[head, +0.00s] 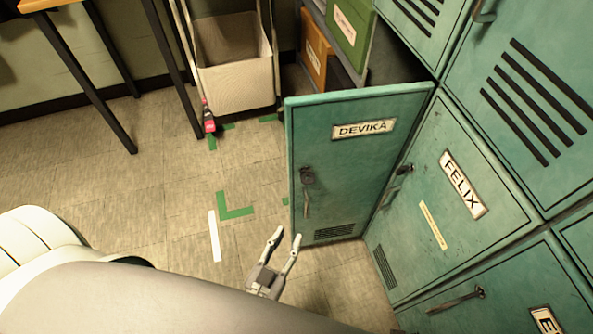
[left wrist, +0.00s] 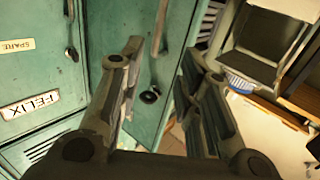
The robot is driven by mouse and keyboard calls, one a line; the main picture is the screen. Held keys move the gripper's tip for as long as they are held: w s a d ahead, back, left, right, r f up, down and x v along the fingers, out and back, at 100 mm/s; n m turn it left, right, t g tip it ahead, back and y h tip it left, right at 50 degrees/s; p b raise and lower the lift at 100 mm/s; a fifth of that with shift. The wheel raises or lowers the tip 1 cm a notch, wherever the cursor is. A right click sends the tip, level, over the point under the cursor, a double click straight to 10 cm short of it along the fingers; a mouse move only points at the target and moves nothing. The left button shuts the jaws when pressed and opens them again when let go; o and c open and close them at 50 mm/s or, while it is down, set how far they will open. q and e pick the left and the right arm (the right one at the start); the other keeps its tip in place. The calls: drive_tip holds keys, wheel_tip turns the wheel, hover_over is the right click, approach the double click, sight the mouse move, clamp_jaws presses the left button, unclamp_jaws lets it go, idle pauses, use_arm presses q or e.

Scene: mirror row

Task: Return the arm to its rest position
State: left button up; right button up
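My left arm (head: 150,300) reaches in from the lower left of the head view. My left gripper (head: 286,238) is at its end, low in front of the open locker door marked DEVIKA (head: 350,150). Its two fingers are spread with nothing between them. In the left wrist view the open fingers (left wrist: 160,58) frame the teal door (left wrist: 150,60) and its dark round lock, with a gap to it. I cannot tell from the head view how far the fingertips are from the door. My right gripper is in neither view.
The FELIX locker (head: 440,195) is closed, right of the open door. Green and orange binders (head: 348,28) stand inside the open locker. A wheeled cream bin (head: 235,65) and a wooden-topped table (head: 50,5) stand at the back left.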

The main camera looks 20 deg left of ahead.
use_arm(q)
drive_tip(key=s+a+f+m+g, duration=0.1)
drive_tip(key=s+a+f+g, duration=0.15)
drive_tip(key=f+g, duration=0.55)
drive_tip(key=s+a+f+g, duration=0.2)
drive_tip(key=s+f+g, duration=0.15)
drive_tip(key=f, duration=0.95)
drive_tip(key=s+a+g+p, duration=0.2)
drive_tip(key=s+a+p, duration=0.1)
drive_tip(key=s+p, duration=0.4)
drive_tip(key=s+a+g+y+p, duration=0.1)
drive_tip(key=s+a+g+p, duration=0.2)
drive_tip(key=s+p, duration=0.4)
drive_tip(key=s, duration=0.5)
drive_tip(key=shift+r+y+p, duration=0.3)
drive_tip(key=shift+r, duration=0.1)
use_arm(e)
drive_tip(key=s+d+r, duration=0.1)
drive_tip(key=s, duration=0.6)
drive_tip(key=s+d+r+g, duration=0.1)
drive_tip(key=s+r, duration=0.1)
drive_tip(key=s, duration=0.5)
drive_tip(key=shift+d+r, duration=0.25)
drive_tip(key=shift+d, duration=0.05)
